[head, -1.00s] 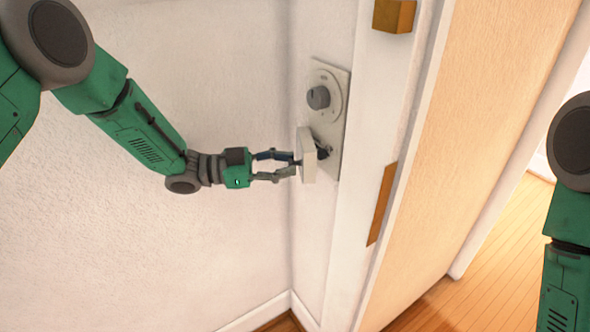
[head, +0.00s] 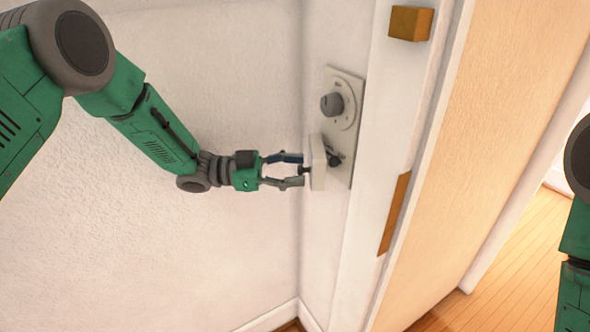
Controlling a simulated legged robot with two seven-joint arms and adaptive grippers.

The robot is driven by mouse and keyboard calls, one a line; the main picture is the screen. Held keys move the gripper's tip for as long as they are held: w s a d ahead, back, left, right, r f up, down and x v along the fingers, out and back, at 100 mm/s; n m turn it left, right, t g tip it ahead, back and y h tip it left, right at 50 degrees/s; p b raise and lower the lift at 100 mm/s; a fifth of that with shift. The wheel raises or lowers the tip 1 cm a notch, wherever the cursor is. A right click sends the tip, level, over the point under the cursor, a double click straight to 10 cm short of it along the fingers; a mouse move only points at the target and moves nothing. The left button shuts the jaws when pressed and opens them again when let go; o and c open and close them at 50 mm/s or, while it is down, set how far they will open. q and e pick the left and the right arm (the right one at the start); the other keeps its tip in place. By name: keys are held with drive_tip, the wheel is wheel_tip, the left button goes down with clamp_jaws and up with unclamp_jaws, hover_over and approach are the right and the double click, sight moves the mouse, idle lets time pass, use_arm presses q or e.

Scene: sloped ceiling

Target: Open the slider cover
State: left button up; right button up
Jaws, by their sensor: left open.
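A pale plate (head: 341,147) is fixed on the white wall beside the door frame, with a round grey knob (head: 332,104) on its upper part. A small pale cover (head: 317,162) stands out from the plate's lower part, with a dark piece (head: 335,158) behind it. My left gripper (head: 301,170) is open, with its fingertips at the near face of the cover. I cannot tell whether they touch it. My right arm shows at the right edge, but its gripper is out of view.
The white door frame (head: 367,200) with a brass piece (head: 394,213) stands right of the plate, beside the cream door (head: 470,130). A brass block (head: 410,23) sits above. The white wall (head: 200,260) below my left arm is clear.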

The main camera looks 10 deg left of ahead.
use_arm(q)
wheel_tip(320, 180, up, 10)
idle(0.5)
drive_tip(key=shift+w+f, duration=0.1)
